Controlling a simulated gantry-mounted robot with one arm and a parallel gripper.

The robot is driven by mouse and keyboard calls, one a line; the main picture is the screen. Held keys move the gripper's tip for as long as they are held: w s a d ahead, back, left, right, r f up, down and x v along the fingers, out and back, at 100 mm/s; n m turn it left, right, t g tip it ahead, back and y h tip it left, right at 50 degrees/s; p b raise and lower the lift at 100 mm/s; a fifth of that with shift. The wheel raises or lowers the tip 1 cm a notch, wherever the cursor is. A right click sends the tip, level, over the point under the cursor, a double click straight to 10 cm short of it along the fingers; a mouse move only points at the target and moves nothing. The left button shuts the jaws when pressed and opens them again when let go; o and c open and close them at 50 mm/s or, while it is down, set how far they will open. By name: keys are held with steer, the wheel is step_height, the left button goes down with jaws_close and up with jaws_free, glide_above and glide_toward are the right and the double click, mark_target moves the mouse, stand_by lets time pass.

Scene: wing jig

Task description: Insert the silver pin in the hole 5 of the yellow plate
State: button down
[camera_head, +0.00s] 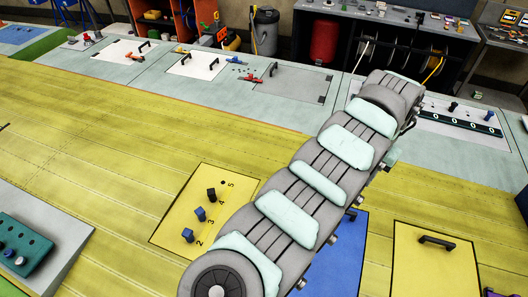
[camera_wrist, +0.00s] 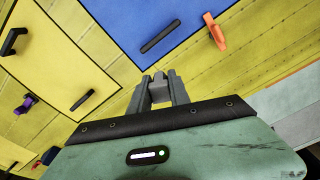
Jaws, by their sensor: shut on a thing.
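Blue pins stand at holes 2 (camera_head: 188,235) and 3 (camera_head: 200,214), and a dark pin (camera_head: 212,195) at hole 4. Hole 5 (camera_head: 223,183) is an empty dark spot at the plate's far end. My gripper (camera_wrist: 161,80) shows in the wrist view. It is shut on a small grey piece (camera_wrist: 160,91), which looks like the silver pin; its shape is mostly hidden. The gripper is out of sight in the head view.
A green rack (camera_head: 30,240) with holes and a few light-topped pegs stands at the left. A blue panel (camera_head: 345,255) and a yellow panel with a black handle (camera_head: 436,242) lie right of my arm. An orange clip-like thing (camera_wrist: 214,32) shows near the blue panel.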

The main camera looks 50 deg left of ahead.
steer(key=s+a+f+p, duration=0.1)
steer(key=s+a, duration=0.2)
steer(key=a, duration=0.3)
steer(key=s+a+f+n, duration=0.1)
steer(key=s+a, duration=0.2)
steer(key=a, duration=0.4)
steer(key=s+a+p, duration=0.1)
steer(key=s+a, duration=0.3)
steer(key=a, duration=0.2)
steer(key=s+a+f+n+p, duration=0.15)
steer(key=s+a+f, duration=0.25)
steer(key=s+a, duration=1.2)
steer(key=shift+d+f+b, duration=0.15)
steer(key=shift+f+b, duration=0.6)
steer(key=shift+f, duration=0.8)
steer(key=shift+d+f+b, duration=0.15)
steer(key=shift+f+b, duration=0.55)
steer(key=shift+f, duration=0.85)
steer(key=shift+s, duration=0.1)
steer(key=shift+f+b, duration=0.5)
steer(key=shift+f, duration=0.9)
steer(key=c, duration=1.1)
jaws_free()
steer(key=shift+c, duration=0.2)
